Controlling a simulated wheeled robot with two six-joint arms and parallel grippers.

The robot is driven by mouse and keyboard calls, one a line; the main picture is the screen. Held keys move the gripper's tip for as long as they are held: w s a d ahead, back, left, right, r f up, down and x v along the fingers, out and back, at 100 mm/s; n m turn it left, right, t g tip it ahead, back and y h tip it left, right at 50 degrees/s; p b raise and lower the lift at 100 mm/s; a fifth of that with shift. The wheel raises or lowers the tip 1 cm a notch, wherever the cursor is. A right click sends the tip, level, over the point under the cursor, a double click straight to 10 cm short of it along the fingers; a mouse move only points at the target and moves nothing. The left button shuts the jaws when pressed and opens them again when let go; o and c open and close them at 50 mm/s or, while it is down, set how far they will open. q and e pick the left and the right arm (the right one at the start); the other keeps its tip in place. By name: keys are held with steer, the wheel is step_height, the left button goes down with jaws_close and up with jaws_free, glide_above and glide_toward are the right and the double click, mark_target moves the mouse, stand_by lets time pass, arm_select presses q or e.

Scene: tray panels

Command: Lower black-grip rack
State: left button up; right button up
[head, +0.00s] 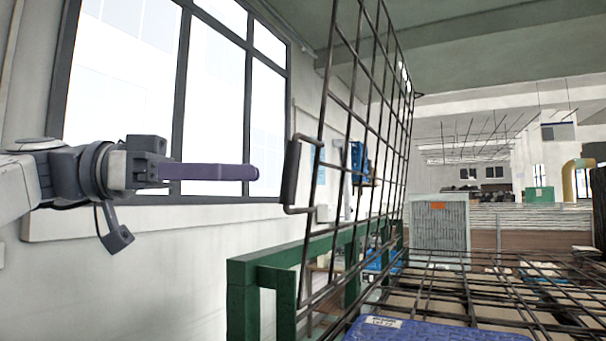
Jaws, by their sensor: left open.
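The wire rack (350,110) is a dark metal grid panel that stands raised, nearly upright, right of the middle in the head view. Its black grip (290,172) is a vertical handle on the panel's near left edge. My left gripper (256,173), with purple fingers, comes in from the left at about the grip's height. Its fingertips point at the grip and stop a short gap to the left of it. It is open and holds nothing. The fingers overlap from this side, so the space between them is hidden. My right gripper is not in view.
A green frame (262,270) stands below the raised panel. A flat wire grid (450,290) extends to the right, with a blue item (430,331) at the bottom. A grey ribbed box (440,226) stands behind. A window wall runs along the left.

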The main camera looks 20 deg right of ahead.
mark_target(295, 170)
arm_select(q)
steer(key=shift+p+x, duration=1.3)
steer(key=shift+x, duration=3.6)
steer(key=shift+r, duration=0.2)
jaws_close()
